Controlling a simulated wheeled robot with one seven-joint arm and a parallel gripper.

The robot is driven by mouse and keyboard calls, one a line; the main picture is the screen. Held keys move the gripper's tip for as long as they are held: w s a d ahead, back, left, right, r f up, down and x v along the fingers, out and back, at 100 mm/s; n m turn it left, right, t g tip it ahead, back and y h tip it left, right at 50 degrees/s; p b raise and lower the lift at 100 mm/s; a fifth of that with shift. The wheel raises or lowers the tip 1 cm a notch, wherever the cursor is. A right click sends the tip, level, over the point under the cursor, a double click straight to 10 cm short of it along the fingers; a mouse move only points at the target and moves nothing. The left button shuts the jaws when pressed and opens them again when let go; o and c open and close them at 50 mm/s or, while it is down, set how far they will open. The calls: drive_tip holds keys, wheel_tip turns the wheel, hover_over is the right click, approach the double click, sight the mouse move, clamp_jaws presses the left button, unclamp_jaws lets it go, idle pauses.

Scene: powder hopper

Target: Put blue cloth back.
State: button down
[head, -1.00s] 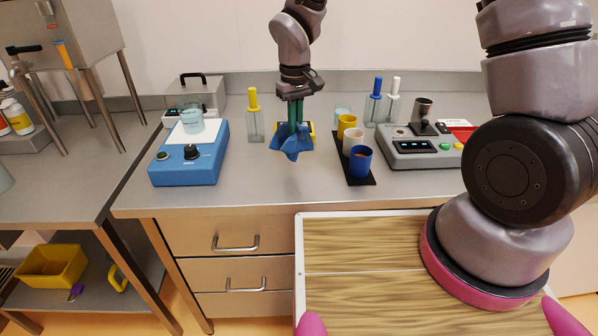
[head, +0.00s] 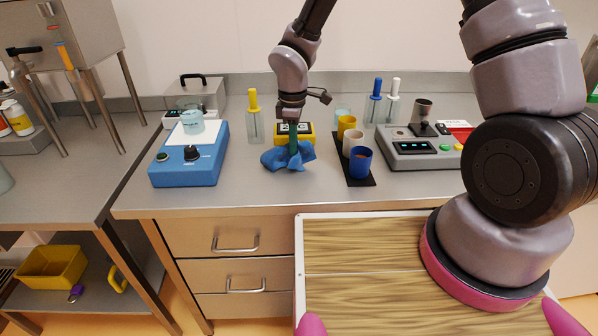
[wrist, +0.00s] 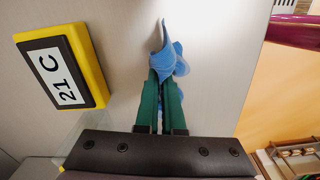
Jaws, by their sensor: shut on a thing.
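The blue cloth (head: 274,158) lies crumpled and spread on the steel worktop, in front of a yellow block with a display. My gripper (head: 294,152) points down into the cloth, with its green fingers closed on a fold of it. In the wrist view, my gripper (wrist: 162,84) has its fingers together, and the blue cloth (wrist: 178,58) shows around and beyond their tips. Part of the cloth is hidden behind the fingers.
The yellow block (head: 308,131) reads "21 C" in the wrist view. A black tray (head: 357,180) with several cups stands to the right. A blue device (head: 205,170) and a yellow-topped bottle (head: 254,125) stand to the left. The worktop in front of the cloth is clear.

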drive_tip(key=s+d, duration=0.1)
drive_tip(key=s, duration=0.1)
drive_tip(key=s+f, duration=0.1)
drive_tip(key=s, duration=0.2)
drive_tip(key=s+d+f, duration=0.1)
drive_tip(key=s, duration=0.2)
drive_tip(key=shift+s+d+f, duration=0.15)
drive_tip(key=shift+d, duration=0.15)
drive_tip(key=c, duration=0.6)
unclamp_jaws()
